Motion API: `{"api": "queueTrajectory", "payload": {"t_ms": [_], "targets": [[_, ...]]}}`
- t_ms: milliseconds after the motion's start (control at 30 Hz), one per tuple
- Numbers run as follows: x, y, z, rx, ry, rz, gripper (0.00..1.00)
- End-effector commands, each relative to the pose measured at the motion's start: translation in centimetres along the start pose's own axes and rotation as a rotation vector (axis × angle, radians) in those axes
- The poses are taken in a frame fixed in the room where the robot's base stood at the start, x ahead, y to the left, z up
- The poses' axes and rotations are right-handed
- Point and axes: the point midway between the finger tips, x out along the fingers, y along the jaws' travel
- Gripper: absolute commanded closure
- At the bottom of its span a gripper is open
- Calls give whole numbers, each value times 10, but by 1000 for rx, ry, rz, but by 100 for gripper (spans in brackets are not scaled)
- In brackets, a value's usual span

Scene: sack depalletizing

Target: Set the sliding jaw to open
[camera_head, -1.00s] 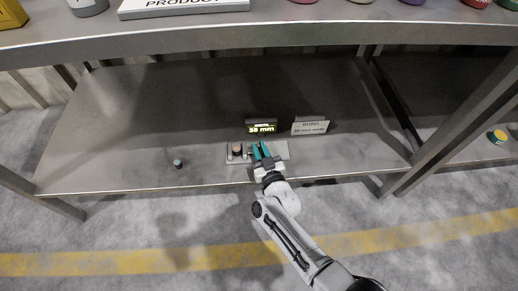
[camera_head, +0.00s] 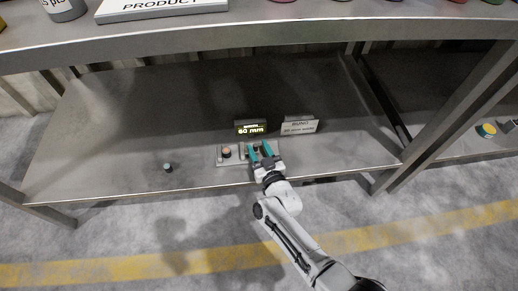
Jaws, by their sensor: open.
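My gripper (camera_head: 261,149) reaches over the lower shelf with its two teal fingers spread apart. It is open, and its fingers are over the right part of a small grey fixture plate (camera_head: 221,161) near the shelf's front edge. A round orange-topped part (camera_head: 226,152) stands on the left of the plate. The sliding jaw cannot be told apart from the parts between and behind my fingers. A small dark display (camera_head: 250,128) behind the plate reads what looks like 60 mm in yellow.
A white label card (camera_head: 299,125) stands right of the display. A small dark cylinder with a blue-grey top (camera_head: 168,167) stands alone to the left on the lower shelf (camera_head: 110,140). The upper shelf edge (camera_head: 250,50) hangs above; the lower shelf's left part is mostly clear.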

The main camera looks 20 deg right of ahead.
Motion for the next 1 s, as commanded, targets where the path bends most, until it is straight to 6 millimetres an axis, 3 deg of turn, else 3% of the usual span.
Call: {"api": "queueTrajectory", "payload": {"t_ms": [167, 600, 1000], "targets": [[-19, 0, -2, -1, -2, -1, 56], [-96, 1, -1, -1, -2, 1, 56], [-108, 1, 0, 0, 0, 1, 56]]}}
